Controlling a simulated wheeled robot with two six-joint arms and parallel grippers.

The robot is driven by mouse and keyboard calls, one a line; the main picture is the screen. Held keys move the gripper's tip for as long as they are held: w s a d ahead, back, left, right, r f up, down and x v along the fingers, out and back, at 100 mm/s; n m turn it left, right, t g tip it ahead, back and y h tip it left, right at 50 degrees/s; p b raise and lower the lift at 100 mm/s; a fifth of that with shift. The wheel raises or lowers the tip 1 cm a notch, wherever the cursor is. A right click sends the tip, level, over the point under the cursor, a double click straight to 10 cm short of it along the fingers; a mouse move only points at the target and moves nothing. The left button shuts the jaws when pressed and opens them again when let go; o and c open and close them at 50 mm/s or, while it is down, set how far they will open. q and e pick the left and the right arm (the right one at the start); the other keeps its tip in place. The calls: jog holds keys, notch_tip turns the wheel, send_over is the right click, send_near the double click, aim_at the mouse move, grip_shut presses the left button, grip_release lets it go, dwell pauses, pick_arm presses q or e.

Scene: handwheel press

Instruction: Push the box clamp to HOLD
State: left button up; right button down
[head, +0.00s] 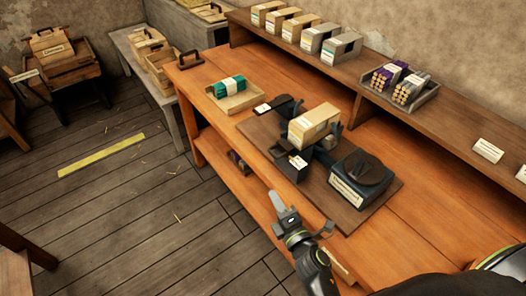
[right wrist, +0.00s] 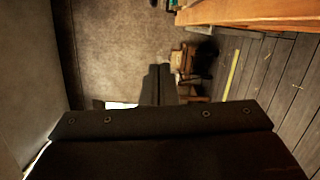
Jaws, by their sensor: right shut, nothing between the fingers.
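A cream box (head: 313,125) sits in a dark clamp fixture (head: 290,165) on a brown board (head: 345,215) on the orange workbench. The clamp has dark parts on the near and left sides of the box, with small white labels too small to read. A dark block with a round top (head: 363,170) stands right of the box. My right gripper (head: 278,203) is shut and empty, near the bench's front edge, apart from the clamp and nearer to me. Its fingers also show in the right wrist view (right wrist: 156,85). My left gripper is out of view.
A wooden tray (head: 254,99) with a green packet lies left on the bench. A back shelf (head: 390,112) holds several boxes and a tray of rolls. Crates on a grey bench (head: 128,36) stand at the far left. The floor at left is mostly clear.

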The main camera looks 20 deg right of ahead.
aim_at(280, 151)
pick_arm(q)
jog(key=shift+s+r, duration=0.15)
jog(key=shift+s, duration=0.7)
pick_arm(e)
jog(key=w+d+r, duration=0.1)
jog(key=w+d, duration=0.1)
jog(key=w, duration=0.9)
jog(key=shift+d+r, duration=0.15)
jog(key=shift+r, duration=0.1)
jog(key=shift+w+d, duration=0.25)
jog(key=shift+d, duration=0.3)
jog(key=shift+w+d, duration=0.2)
jog(key=shift+d, duration=0.35)
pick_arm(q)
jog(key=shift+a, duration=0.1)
